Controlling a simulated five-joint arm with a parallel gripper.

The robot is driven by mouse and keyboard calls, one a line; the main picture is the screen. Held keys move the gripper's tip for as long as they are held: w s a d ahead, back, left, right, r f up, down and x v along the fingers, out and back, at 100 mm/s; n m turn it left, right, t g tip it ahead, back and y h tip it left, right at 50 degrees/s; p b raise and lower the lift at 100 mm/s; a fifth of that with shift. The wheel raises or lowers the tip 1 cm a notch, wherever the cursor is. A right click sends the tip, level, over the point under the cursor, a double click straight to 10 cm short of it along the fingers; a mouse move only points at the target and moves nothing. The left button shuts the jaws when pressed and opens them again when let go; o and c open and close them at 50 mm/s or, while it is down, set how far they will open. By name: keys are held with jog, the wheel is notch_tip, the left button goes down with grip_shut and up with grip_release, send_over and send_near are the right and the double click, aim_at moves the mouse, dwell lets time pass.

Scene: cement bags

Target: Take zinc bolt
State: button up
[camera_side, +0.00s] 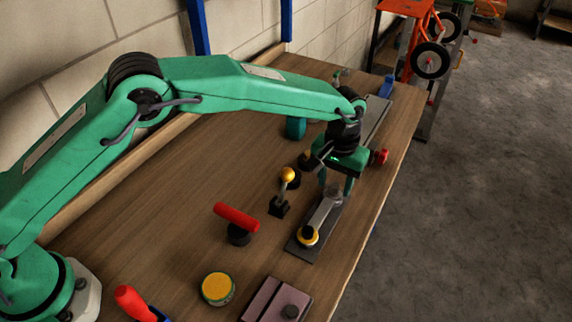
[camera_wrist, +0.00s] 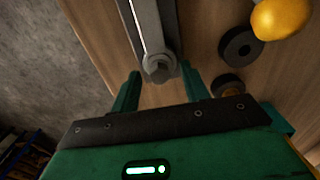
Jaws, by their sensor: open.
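The zinc bolt (camera_wrist: 159,68) shows in the wrist view as a grey hex head at the near end of a grey metal arm (camera_wrist: 150,25). My gripper (camera_wrist: 160,76) is open, with one green finger on each side of the bolt head and a gap to both. In the side view my gripper (camera_side: 335,188) points down over the far end of the same grey arm (camera_side: 321,212), which lies on a dark plate (camera_side: 301,252). The bolt is hard to make out there between the fingers. I cannot tell the height of the fingertips over it.
A yellow ring (camera_side: 308,237) sits at the arm's near end. A yellow-ball lever (camera_side: 287,175), a red-handled valve (camera_side: 237,217) and a yellow-topped tin (camera_side: 217,288) stand to the left. A red knob (camera_side: 379,157) is close on the right, near the bench (camera_side: 180,215) edge.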

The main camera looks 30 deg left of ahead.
aim_at(335, 187)
dwell(0.4)
grip_shut()
jog(key=shift+r, duration=0.2)
jog(key=shift+r, duration=0.6)
jog(key=r, duration=0.3)
jog(key=shift+s+d, duration=0.15)
jog(key=shift+s, duration=0.05)
jog(key=s+d+r, duration=0.4)
jog(key=s+r, duration=0.2)
jog(key=s, duration=0.4)
jog(key=shift+d+r, duration=0.25)
jog(key=shift+d, duration=0.1)
